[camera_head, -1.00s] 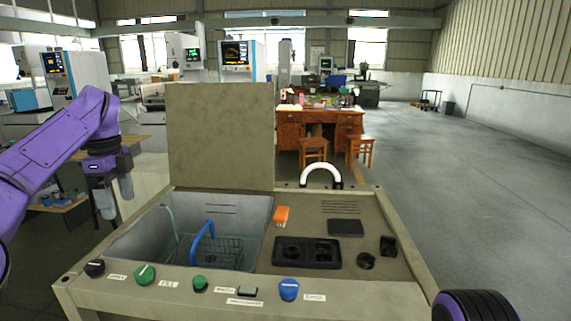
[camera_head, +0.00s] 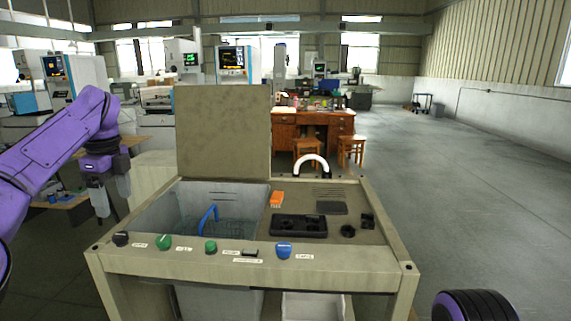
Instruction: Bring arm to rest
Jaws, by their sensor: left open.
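My left arm comes in from the left in purple. Its gripper (camera_head: 110,192) hangs fingers down, open and empty, left of the machine's raised lid and apart from the machine. My right arm shows only as a dark, ribbed and purple part at the bottom right; its gripper is out of view. The machine (camera_head: 104,262) stands in front of me with its grey lid (camera_head: 224,132) upright. A wire basket with a blue handle (camera_head: 209,219) sits in its open tank.
The machine's top holds an orange object (camera_head: 276,199), a black tray (camera_head: 298,226) and a white curved spout (camera_head: 312,164). Knobs line its front edge. A wooden desk (camera_head: 285,132) with stools stands behind. The floor (camera_head: 460,190) to the right is clear.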

